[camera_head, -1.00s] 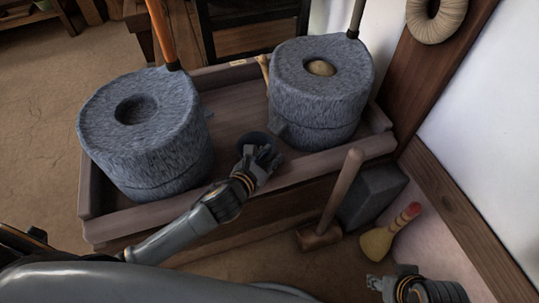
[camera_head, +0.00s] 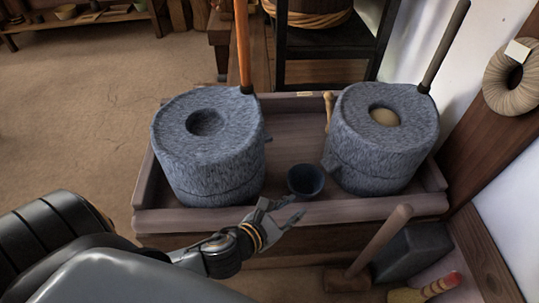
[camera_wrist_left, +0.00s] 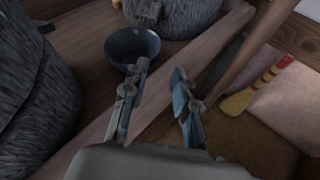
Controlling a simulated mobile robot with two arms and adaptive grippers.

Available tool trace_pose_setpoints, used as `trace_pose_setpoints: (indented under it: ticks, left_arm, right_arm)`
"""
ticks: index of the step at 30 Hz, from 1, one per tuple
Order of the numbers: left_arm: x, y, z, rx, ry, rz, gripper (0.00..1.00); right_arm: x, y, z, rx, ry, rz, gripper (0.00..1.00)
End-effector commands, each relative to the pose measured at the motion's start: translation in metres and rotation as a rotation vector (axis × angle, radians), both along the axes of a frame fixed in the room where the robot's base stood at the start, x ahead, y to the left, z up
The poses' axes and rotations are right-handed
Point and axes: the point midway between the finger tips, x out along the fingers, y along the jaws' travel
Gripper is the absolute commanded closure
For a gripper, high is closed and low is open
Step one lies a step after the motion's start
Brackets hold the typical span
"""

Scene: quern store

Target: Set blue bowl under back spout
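The dark blue bowl (camera_head: 306,181) stands upright in the wooden tray (camera_head: 300,135), between two grey stone querns. It sits close to the left side of the right quern (camera_head: 383,150), near that quern's small spout (camera_head: 329,165). The left quern (camera_head: 207,160) has a short spout (camera_head: 268,139) on its right side. My left gripper (camera_head: 287,212) is open and empty, just in front of the bowl at the tray's front edge. In the left wrist view the bowl (camera_wrist_left: 132,46) lies beyond the open fingers (camera_wrist_left: 158,92). My right gripper is out of view.
An orange handle (camera_head: 242,45) rises from the left quern and a dark handle (camera_head: 446,45) from the right one.

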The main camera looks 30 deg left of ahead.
Motion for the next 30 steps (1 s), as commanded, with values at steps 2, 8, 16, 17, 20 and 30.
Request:
trace_pose_setpoints:
  ticks: [2, 8, 16, 17, 20, 30]
  left_arm:
    - [0.001, 0.003, -0.001, -0.05, 0.023, 0.041, 0.72]
    - [-0.001, 0.026, -0.012, -0.488, 0.199, 0.398, 0.72]
    - [-0.027, 0.055, -0.038, -1.206, 0.403, 1.046, 0.72]
    - [-0.031, 0.057, -0.041, -1.276, 0.418, 1.116, 0.72]
    - [-0.046, 0.061, -0.051, -1.507, 0.45, 1.357, 0.72]
    - [-0.111, 0.059, -0.075, 2.151, -0.346, -2.241, 0.72]
  right_arm:
    - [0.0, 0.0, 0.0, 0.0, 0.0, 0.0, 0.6]
    - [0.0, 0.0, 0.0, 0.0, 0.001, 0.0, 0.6]
    - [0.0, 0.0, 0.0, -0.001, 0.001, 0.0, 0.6]
    - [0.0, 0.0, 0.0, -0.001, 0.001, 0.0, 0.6]
    - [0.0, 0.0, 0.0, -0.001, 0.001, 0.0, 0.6]
    - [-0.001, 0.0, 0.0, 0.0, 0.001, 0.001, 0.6]
